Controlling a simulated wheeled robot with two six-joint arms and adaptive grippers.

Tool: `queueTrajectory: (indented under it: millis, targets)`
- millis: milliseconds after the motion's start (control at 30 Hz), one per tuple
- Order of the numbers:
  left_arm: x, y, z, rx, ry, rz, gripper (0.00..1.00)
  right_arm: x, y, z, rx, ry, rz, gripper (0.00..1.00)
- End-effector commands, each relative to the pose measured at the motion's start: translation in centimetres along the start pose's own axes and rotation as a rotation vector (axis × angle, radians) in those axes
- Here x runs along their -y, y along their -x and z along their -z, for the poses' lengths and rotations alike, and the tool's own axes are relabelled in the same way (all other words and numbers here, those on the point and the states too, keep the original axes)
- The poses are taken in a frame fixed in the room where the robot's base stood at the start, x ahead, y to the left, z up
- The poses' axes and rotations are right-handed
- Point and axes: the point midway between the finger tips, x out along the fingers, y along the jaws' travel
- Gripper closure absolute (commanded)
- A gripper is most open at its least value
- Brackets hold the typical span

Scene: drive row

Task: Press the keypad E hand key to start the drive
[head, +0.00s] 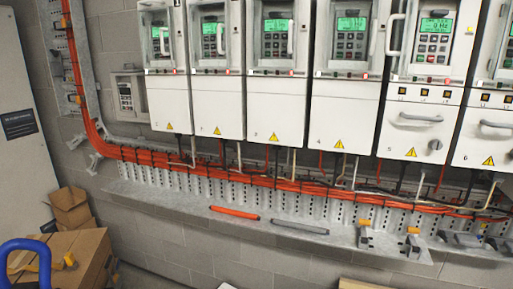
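A row of white drive cabinets hangs on the wall, most with a keypad and lit green screen. The screen of the keypad (435,36) on the drive marked 5 seems to read 0 Hz, with red and green keys below it. Other keypads are on the drive marked 4 (350,36), the drive marked 3 (276,38) and two drives further left (213,40) (160,41). Another keypad is cut off at the right edge. I cannot read a letter E or a hand key label on any keypad. Neither gripper is in view.
Pale vertical handles stand out near several keypads. Orange cables (270,180) run below the drives above a perforated metal ledge (190,204) holding loose tools. Cardboard boxes (85,250) and a blue curved tube (22,243) are at lower left. A small wall unit (127,97) hangs left.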

Motion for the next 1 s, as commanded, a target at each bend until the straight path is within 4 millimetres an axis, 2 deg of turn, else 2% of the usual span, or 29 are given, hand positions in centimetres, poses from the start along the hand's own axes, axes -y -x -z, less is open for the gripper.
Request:
queueTrajectory:
  millis: [100,200,1000]
  targets:
    - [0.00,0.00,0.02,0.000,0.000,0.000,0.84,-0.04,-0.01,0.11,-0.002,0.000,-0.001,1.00]
    - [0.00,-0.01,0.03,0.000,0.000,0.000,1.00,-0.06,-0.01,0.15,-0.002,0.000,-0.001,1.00]
    - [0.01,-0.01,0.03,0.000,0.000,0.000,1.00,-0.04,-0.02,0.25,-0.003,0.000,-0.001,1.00]
